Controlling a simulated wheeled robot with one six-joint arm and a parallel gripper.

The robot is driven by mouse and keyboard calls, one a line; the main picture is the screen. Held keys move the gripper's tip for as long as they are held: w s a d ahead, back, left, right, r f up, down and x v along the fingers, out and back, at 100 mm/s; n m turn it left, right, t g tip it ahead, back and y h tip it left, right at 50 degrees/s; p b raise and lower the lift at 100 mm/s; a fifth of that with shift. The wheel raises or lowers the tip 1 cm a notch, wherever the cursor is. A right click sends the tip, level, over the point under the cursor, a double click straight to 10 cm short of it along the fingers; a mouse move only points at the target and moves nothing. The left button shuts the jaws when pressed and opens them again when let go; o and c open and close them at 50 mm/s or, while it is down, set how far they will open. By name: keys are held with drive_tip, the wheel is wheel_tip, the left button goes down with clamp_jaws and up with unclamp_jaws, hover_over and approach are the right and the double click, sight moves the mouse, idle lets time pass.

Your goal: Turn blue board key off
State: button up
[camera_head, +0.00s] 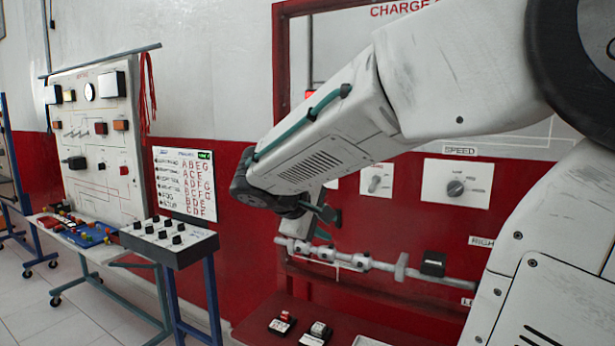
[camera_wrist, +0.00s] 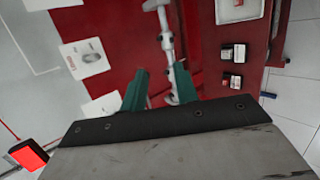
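A blue board (camera_head: 88,235) with small coloured parts lies on the table at the left in the head view. I cannot pick out a key on it; it is too small to tell. My gripper (camera_head: 325,222) is far to the right of that board, in front of the red panel and close to a metal shaft (camera_head: 350,261). In the wrist view my gripper (camera_wrist: 159,88) has its two green fingers apart with nothing held between them. The metal shaft (camera_wrist: 170,50) shows behind and between the fingers. The blue board does not show in the wrist view.
A white upright board (camera_head: 95,145) with switches and lamps stands behind the table. A grey box with black knobs (camera_head: 170,238) stands on a blue-legged stand between that table and my arm. The red panel carries a speed knob (camera_head: 456,187). Open floor (camera_head: 70,318) lies at the lower left.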

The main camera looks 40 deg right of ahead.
drive_tip(key=w+d+r+n+t+h, duration=0.25)
drive_tip(key=w+d, duration=0.25)
drive_tip(key=w, duration=0.5)
drive_tip(key=w+d+r+n+t+h, duration=0.2)
drive_tip(key=w+d+n+h, duration=0.2)
drive_tip(key=w, duration=0.6)
drive_tip(key=w+x, duration=0.1)
drive_tip(key=x, duration=0.7)
drive_tip(key=shift+n+t, duration=0.25)
drive_tip(key=shift+s, duration=0.1)
clamp_jaws()
